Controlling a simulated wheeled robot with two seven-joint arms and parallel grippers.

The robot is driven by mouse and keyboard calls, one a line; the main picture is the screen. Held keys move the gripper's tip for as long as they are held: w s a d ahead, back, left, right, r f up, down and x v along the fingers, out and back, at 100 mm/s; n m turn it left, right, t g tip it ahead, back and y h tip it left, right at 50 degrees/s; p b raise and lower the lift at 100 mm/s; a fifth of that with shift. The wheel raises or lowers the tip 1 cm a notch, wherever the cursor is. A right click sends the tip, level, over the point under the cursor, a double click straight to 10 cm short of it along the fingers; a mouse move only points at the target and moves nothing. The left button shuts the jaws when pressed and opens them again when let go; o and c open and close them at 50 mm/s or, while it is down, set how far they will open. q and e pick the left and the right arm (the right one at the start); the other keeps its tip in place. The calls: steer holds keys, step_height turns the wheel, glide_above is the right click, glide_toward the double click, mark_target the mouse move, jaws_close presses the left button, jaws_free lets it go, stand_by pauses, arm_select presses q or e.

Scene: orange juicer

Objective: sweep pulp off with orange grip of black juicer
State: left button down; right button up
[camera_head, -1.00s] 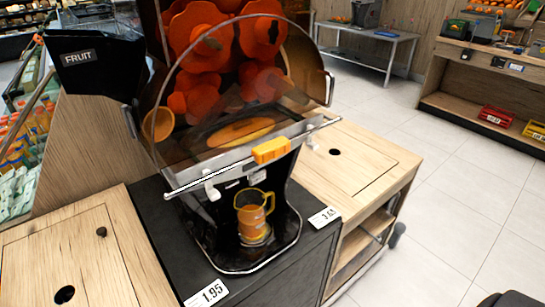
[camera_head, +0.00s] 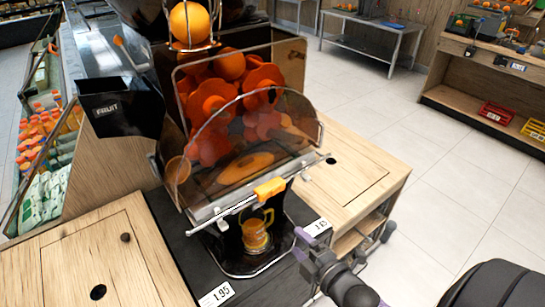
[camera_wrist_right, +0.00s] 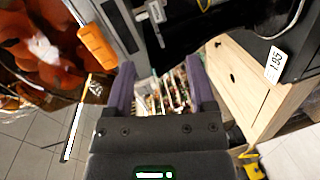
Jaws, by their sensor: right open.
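The black juicer (camera_head: 160,190) stands on a dark counter in the head view, with orange rotors behind a clear cover. Its orange grip (camera_head: 270,188) sits on the metal bar across the front; it also shows at the upper left of the right wrist view (camera_wrist_right: 97,46). Orange pulp (camera_head: 246,167) lies behind the cover, above the bar. My right gripper (camera_head: 301,243) is below and right of the grip, apart from it. In the right wrist view its two purple fingers (camera_wrist_right: 160,88) are spread and empty. My left gripper is not seen.
An orange jug (camera_head: 255,236) stands under the juicer. A black fruit bin (camera_head: 112,108) hangs at its left. Wooden counters (camera_head: 350,165) flank it, with price tags (camera_head: 217,294) at the front edge. Open tiled floor (camera_head: 455,180) lies to the right.

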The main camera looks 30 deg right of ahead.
mark_target(272, 193)
step_height(272, 193, up, 8)
steer(key=w+n+t, duration=0.1)
steer(key=n+t, duration=0.1)
steer(key=n, duration=0.1)
steer(key=shift+y, duration=0.5)
steer(key=w, duration=0.6)
steer(key=w+a, duration=0.1)
steer(key=w, duration=0.2)
steer(key=shift+f, duration=0.15)
steer(key=shift+w, duration=0.6)
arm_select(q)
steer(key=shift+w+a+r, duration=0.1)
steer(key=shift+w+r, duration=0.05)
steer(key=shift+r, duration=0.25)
arm_select(e)
steer(key=shift+c, duration=0.2)
steer(key=c, duration=0.7)
jaws_close()
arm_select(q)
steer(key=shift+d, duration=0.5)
